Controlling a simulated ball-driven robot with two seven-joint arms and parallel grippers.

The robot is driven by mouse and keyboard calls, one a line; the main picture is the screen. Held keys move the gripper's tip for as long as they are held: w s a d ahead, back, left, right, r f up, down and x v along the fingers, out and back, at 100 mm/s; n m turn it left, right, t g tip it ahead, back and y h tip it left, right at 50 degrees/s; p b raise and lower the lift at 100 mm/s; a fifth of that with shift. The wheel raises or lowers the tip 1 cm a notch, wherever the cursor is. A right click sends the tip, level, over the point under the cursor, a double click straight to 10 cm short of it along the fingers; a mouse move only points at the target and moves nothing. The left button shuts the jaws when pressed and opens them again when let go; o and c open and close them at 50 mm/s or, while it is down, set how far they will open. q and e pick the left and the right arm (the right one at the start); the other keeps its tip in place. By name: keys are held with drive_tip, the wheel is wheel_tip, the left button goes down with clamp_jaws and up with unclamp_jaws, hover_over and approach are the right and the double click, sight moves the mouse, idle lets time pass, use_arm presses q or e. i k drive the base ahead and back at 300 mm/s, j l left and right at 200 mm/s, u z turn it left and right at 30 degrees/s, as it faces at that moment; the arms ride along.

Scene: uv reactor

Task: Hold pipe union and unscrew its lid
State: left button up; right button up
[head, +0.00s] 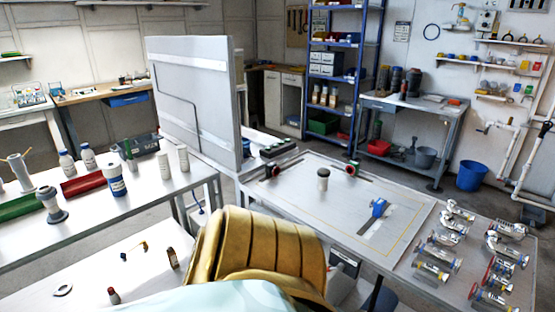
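A small upright cylinder (323,184) with a pale body and a darker top stands in the middle of the grey worktable (290,212). It may be the pipe union with its lid, but it is too small to tell. Nothing touches it. Neither of my grippers is in view. A large gold ribbed part at the bottom centre, probably mine, covers the near left side of the worktable.
Several metal pipe fittings (437,252) crowd the right end. A tall grey panel (195,100) stands at the left. Bottles stand on the left bench (145,195).

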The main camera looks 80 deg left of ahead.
sight(57, 216)
drive_tip(key=u, duration=4.3)
drive_tip(key=i+j+z, duration=0.1)
